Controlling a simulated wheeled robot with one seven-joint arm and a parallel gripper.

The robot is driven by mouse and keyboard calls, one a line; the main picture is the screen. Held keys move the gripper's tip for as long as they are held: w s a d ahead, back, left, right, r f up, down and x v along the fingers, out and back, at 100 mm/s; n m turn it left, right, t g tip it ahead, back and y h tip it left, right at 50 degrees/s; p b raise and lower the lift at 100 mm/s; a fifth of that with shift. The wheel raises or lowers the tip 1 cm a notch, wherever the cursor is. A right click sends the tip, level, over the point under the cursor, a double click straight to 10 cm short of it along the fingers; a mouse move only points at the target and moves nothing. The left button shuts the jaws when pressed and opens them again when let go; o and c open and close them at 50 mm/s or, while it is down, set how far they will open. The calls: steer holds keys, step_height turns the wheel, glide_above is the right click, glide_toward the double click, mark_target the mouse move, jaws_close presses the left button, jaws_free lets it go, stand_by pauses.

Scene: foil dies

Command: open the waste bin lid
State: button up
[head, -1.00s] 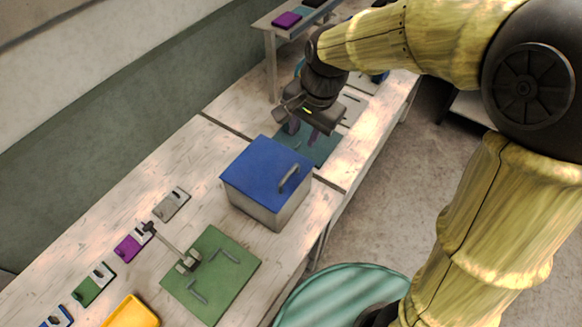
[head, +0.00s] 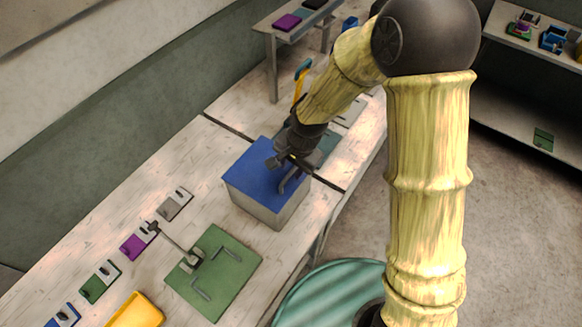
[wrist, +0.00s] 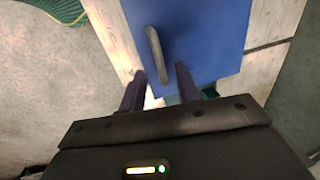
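The waste bin (head: 262,211) is a pale grey box on the wooden bench, with a flat blue lid (head: 245,172). The lid looks shut. A grey bar handle (head: 289,181) stands on the lid near its right edge. My gripper (head: 281,172) is over the lid, close to the handle, and partly hides it in the head view. In the wrist view, my gripper's two dark fingers (wrist: 160,82) are apart with nothing held. The handle (wrist: 155,52) shows just ahead of the fingers, roughly in line with the gap, on the blue lid (wrist: 205,35). Contact cannot be told.
A green board (head: 225,292) with grey bars and a hammer-like tool (head: 178,245) lies in front of the bin. Small coloured tiles line the bench's left side, and a yellow tray (head: 133,312) is nearby. A teal mat (head: 326,147) lies behind the bin.

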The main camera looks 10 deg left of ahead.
steer(key=shift+w+a+f, duration=0.1)
steer(key=shift+f, duration=0.55)
steer(key=shift+w+a+f, duration=0.1)
steer(key=shift+f, duration=0.5)
steer(key=shift+s, duration=0.15)
steer(key=shift+c, duration=0.8)
jaws_close()
steer(key=shift+a+r, duration=0.1)
steer(key=shift+r, duration=0.1)
